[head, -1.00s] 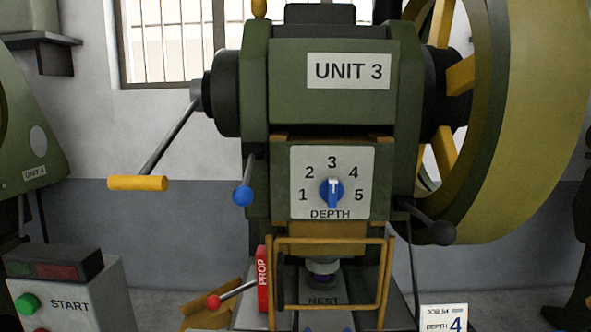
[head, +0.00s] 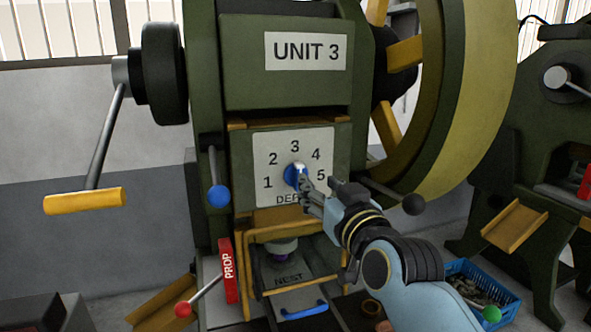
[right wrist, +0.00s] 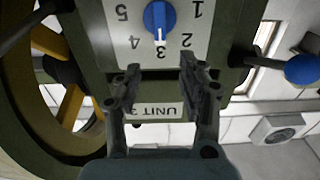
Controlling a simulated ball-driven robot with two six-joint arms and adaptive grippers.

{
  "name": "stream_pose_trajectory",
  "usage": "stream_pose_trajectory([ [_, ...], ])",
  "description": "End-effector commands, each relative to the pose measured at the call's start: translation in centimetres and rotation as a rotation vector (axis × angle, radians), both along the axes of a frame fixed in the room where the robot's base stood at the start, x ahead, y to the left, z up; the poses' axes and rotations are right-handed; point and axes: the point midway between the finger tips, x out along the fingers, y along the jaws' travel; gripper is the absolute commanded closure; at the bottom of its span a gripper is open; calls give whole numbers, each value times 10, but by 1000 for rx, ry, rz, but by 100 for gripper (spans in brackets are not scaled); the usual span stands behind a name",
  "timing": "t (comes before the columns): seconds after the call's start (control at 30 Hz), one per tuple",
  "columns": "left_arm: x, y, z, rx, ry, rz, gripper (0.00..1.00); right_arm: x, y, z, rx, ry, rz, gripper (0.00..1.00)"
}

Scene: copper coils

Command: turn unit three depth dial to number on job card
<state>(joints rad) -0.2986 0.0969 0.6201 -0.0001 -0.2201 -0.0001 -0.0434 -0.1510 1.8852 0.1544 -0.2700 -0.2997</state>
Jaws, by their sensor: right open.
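The blue depth dial (head: 292,176) sits on a white plate (head: 265,150) numbered 1 to 5 on the front of the unit 3 press. It also shows in the right wrist view (right wrist: 158,17), upside down, where its white pointer is at 3. My right gripper (head: 316,188) is in front of the plate at its lower right and partly covers the dial and the word DEPTH. In the right wrist view its two fingers (right wrist: 160,68) are apart, with nothing between them, and the dial lies beyond their tips. My left gripper is not in view.
A blue-ended lever (head: 218,196) hangs left of the plate and a black-ended lever (head: 413,204) stands to the right. Below are a red PROP block (head: 228,270) and an orange guard frame (head: 249,270). A blue crate (head: 515,303) is at lower right.

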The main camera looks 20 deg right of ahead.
Motion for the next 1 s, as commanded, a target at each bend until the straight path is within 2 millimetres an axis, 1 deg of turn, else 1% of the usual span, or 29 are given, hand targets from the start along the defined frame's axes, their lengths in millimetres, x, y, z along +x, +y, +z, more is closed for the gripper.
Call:
stream_pose_trajectory([
  [0.1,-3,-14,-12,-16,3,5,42,24,1,-2,-2,-2,1,60],
  [0.2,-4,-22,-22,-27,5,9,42,44,2,-4,0,0,1,60],
  [0.4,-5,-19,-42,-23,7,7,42,78,2,-5,-1,1,1,60],
  [0.5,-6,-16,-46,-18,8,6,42,87,3,-4,0,4,1,60],
  [0.63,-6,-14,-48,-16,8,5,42,92,3,-2,-1,4,0,60],
  [0.83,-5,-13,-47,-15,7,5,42,92,3,-1,0,4,0,60],
  [0.87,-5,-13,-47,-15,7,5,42,92,3,-1,0,4,0,61],
  [1.0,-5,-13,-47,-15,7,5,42,92,3,-1,0,5,0,79],
])
